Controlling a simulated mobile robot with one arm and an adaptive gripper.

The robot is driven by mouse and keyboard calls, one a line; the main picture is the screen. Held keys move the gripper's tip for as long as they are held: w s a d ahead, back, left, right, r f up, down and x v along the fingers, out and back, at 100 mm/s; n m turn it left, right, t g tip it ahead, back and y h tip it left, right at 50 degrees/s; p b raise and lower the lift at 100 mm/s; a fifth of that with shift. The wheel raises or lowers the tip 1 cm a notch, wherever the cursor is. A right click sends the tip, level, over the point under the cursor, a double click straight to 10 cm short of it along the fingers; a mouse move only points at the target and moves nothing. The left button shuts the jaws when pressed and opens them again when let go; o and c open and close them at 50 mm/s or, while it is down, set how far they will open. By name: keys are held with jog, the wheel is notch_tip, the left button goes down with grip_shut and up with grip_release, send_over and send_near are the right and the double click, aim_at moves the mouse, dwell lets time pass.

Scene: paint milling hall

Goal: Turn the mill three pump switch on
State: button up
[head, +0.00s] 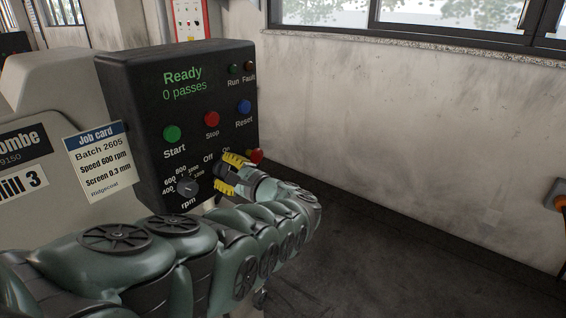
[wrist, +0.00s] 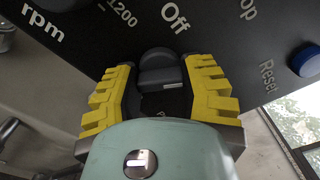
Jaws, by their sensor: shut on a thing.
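The mill three control panel (head: 150,110) is a black box with a green "Ready 0 passes" display. My gripper (head: 226,174) is at its lower right, by the "Off" and "On" labels. In the wrist view, the dark rotary pump switch (wrist: 158,62) sits between the yellow fingers of my gripper (wrist: 160,92), and they are shut on it. "Off" is printed above the switch there. In the head view the fingers mostly hide the switch. I cannot tell which label it points to.
Green Start (head: 172,133), red Stop (head: 211,119) and blue Reset (head: 244,107) buttons are above my gripper. The rpm dial (head: 187,187) is just left, and a red knob (head: 256,156) just right. A job card (head: 100,162) hangs left. Floor to the right is clear.

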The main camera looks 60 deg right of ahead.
jog(key=shift+w+a, duration=0.1)
jog(key=o, duration=1.2)
jog(key=shift+s, duration=0.2)
jog(key=s, duration=1.1)
jog(key=shift+s+a, duration=0.4)
jog(key=shift+r, duration=0.1)
